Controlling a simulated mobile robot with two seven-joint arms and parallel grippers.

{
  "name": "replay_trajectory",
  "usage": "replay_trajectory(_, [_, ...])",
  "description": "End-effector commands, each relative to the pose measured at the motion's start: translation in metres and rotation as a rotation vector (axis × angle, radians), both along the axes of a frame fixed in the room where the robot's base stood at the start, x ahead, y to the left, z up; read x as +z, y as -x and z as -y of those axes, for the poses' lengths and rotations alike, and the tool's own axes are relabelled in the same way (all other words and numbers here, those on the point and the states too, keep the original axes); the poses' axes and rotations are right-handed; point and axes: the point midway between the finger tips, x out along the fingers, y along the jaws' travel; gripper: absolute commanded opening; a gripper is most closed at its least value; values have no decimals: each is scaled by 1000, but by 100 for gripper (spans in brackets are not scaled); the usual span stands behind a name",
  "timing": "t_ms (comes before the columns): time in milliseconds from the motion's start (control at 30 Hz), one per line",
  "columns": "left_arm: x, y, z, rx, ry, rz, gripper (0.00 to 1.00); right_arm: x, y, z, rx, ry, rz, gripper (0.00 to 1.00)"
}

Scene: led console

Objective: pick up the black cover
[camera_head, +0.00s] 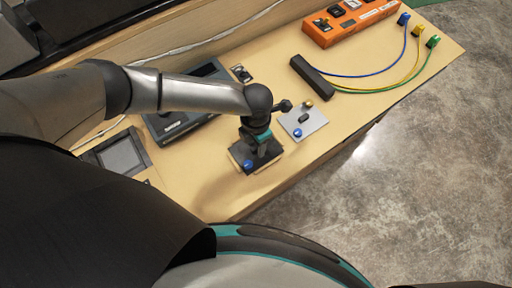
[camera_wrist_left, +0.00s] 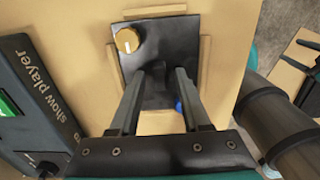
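The black cover (camera_head: 269,157) lies on the wooden table near its front edge. A blue knob (camera_head: 247,164) shows at its near left corner. In the left wrist view the cover (camera_wrist_left: 180,38) has a yellow knob (camera_wrist_left: 127,40) at one corner and the blue knob (camera_wrist_left: 180,106) partly behind a finger. Thin wooden strips run along the cover's sides. My left gripper (camera_head: 261,147) is right over the cover, pointing down. In the left wrist view its fingers (camera_wrist_left: 161,76) are apart, with a dark raised part between them; I cannot tell whether they touch it. My right gripper is not in view.
A light plate (camera_head: 313,116) with yellow and blue knobs lies close to the right. A black bar (camera_head: 312,78) with coloured cables and an orange box (camera_head: 345,22) are farther back. A dark device (camera_head: 170,125) is left, and a grey-screened panel (camera_head: 118,156) is farther left.

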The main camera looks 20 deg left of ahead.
Motion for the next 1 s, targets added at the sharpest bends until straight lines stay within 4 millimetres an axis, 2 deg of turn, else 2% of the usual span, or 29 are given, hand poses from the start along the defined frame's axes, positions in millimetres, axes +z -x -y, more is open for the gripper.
replay_trajectory(67, [0,0,0,0,0,0,37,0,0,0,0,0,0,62])
replay_trajectory(400, [0,0,0,1,0,0,0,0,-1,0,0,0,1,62])
replay_trajectory(1000, [1,-1,0,1,1,1,0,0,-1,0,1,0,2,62])
